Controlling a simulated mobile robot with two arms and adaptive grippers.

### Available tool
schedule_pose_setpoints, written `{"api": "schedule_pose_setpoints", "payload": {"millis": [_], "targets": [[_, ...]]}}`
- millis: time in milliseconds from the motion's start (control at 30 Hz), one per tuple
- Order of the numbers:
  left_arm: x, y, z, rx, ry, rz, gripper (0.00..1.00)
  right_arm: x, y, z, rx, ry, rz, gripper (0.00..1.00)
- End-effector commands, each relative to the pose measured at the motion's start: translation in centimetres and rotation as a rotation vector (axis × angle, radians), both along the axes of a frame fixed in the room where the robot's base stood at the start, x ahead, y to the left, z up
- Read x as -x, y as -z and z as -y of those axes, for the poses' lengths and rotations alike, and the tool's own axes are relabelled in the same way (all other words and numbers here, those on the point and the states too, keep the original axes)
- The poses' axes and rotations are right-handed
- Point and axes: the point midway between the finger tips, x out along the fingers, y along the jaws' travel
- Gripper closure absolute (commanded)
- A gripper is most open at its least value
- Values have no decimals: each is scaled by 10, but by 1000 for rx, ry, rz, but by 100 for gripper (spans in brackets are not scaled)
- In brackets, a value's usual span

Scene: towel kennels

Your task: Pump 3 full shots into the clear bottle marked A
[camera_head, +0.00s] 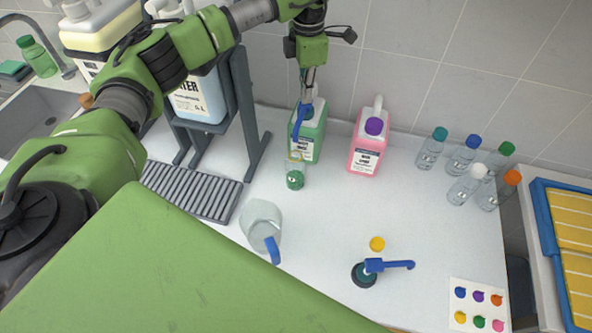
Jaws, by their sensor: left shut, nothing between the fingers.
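A clear bottle (295,174) stands upright and uncapped in front of the green jug (311,139), with green liquid in its lower part. A small dark mark on it is too small to read. The green jug carries a pump with a blue spout (299,121) that points down towards the bottle's mouth. My left gripper (308,90) is shut and empty, pointing down right over the pump head. It hides the top of the pump, and I cannot tell whether it touches. My right gripper is out of view.
A pink jug (366,150) with a purple cap stands right of the green one. Several capped clear bottles (463,158) stand at the right.

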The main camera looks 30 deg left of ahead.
Motion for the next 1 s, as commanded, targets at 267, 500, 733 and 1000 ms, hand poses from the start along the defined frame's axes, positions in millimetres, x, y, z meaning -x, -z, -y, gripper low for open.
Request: {"api": "schedule_pose_setpoints", "payload": {"millis": [267,500,733,1000], "targets": [[1,-7,0,-1,1,-6,100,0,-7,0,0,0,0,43],[1,-22,0,-1,0,-5,100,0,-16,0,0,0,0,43],[1,-37,0,0,0,-3,100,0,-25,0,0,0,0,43],[1,-52,0,0,0,-3,100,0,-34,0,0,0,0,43]]}}
